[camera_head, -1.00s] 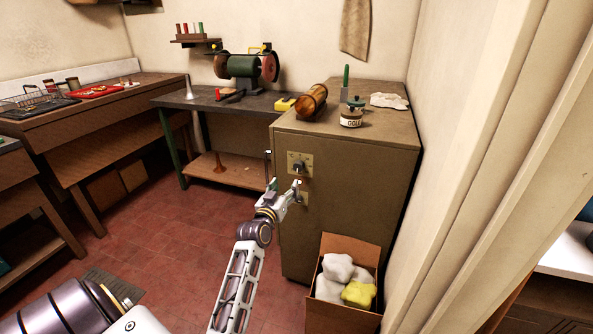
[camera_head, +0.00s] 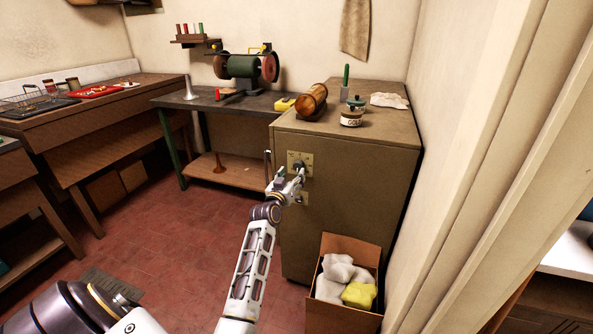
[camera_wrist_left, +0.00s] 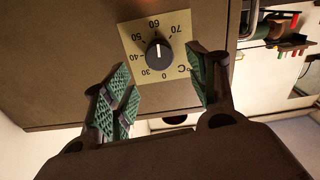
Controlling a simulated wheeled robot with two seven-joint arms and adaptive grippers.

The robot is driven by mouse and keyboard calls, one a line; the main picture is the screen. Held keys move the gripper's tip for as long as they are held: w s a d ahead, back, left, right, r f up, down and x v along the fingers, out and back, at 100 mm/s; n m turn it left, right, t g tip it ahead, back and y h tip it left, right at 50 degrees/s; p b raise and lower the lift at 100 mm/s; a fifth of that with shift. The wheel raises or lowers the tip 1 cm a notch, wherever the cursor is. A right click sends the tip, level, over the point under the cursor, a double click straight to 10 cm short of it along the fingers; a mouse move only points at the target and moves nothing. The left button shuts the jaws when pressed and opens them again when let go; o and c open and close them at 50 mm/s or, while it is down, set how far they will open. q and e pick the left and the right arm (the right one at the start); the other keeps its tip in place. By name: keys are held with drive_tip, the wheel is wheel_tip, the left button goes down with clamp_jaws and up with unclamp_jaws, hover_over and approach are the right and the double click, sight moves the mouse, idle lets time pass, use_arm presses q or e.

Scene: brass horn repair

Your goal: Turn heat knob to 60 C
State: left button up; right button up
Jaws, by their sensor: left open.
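The plate appears upside down in the left wrist view. The knob's white line runs up and down there, in line with the 60; I cannot tell surely which end is its pointer. In the head view the knob (camera_head: 299,166) is on the brown cabinet's front, partly behind my gripper. My left gripper (camera_head: 287,180) is open. In the left wrist view its green-padded fingers (camera_wrist_left: 163,85) stand either side, below the knob, apart from it.
A box (camera_head: 343,310) of soft pieces stands at the cabinet's foot. The red floor at left is clear.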

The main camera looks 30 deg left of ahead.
sight(297, 167)
use_arm(q)
drive_tip(key=shift+x, duration=1.4)
drive_tip(key=shift+b+x, duration=0.35)
drive_tip(key=shift+x, duration=0.75)
drive_tip(key=shift+w, duration=0.3)
use_arm(e)
drive_tip(key=shift+w+a+r, duration=0.15)
drive_tip(key=shift+a+r, duration=0.05)
drive_tip(key=shift+r, duration=0.45)
drive_tip(key=shift+w+a+r, duration=0.1)
drive_tip(key=shift+a+r, duration=0.1)
drive_tip(key=shift+r, duration=0.45)
use_arm(q)
drive_tip(key=c, duration=1)
drive_tip(key=shift+c, duration=0.2)
drive_tip(key=shift+p, duration=0.4)
drive_tip(key=shift+n, duration=0.5)
use_arm(e)
drive_tip(key=shift+s+d+f, duration=0.15)
drive_tip(key=shift+d+f, duration=0.05)
drive_tip(key=shift+f, duration=0.45)
drive_tip(key=shift+s+d+f, duration=0.1)
drive_tip(key=shift+d+f, duration=0.1)
drive_tip(key=shift+f, duration=0.4)
drive_tip(key=shift+s+d+f, duration=0.15)
drive_tip(key=shift+d+f, duration=0.05)
drive_tip(key=shift+f, duration=0.45)
